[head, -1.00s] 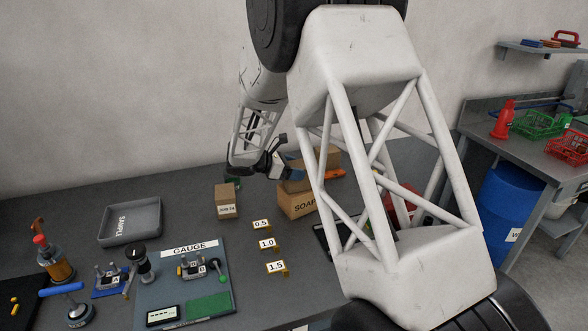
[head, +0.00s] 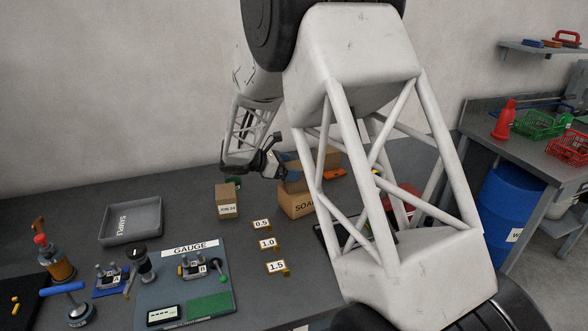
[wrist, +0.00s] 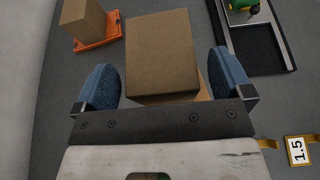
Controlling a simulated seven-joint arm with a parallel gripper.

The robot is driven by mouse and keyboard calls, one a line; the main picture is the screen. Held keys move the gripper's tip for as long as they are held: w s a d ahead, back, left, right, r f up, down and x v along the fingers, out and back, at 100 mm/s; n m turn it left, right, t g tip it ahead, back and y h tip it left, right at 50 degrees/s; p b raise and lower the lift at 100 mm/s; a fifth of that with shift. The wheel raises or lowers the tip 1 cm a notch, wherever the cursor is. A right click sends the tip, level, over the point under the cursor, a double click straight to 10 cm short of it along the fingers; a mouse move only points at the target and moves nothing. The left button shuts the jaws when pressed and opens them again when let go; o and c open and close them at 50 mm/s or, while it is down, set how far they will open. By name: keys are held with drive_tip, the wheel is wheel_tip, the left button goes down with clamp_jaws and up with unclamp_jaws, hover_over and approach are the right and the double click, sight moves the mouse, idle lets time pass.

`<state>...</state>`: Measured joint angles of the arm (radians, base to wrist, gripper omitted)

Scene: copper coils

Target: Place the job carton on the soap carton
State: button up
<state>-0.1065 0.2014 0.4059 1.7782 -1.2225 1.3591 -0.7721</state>
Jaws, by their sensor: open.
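A smaller brown carton (head: 227,201) stands apart to the left, with a small white label that I cannot read surely. My gripper (head: 284,166) is open above the soap carton. In the wrist view its blue fingers stand either side of the upper carton, with gaps. My arm hides part of the soap carton.
Another carton (wrist: 84,20) stands on an orange base at the back. Yellow number markers (head: 266,244), a gauge board (head: 160,281) and a grey sample tray (head: 131,221) lie to the front and left. A black-rimmed tray (wrist: 284,45) is at right in the wrist view.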

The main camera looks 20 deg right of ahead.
drive_tip(key=v, duration=1)
drive_tip(key=shift+s, duration=0.1)
idle(0.4)
drive_tip(key=s+d+r+m+y, duration=0.2)
drive_tip(key=s+r+m+y, duration=0.15)
drive_tip(key=s, duration=0.75)
drive_tip(key=s+d+r+m+y, duration=0.3)
drive_tip(key=s+r+m, duration=0.2)
drive_tip(key=s, duration=0.6)
drive_tip(key=s+a+m+t+y, duration=0.1)
drive_tip(key=s+m+y, duration=0.2)
drive_tip(key=s, duration=0.9)
drive_tip(key=s+a+m+t+y, duration=0.1)
drive_tip(key=s+m+y, duration=0.3)
drive_tip(key=s, duration=0.8)
drive_tip(key=a+m, duration=0.1)
drive_tip(key=m, duration=0.1)
drive_tip(key=shift+s+a+m+t, duration=0.15)
drive_tip(key=shift+a+m+t, duration=0.15)
drive_tip(key=shift+m, duration=0.05)
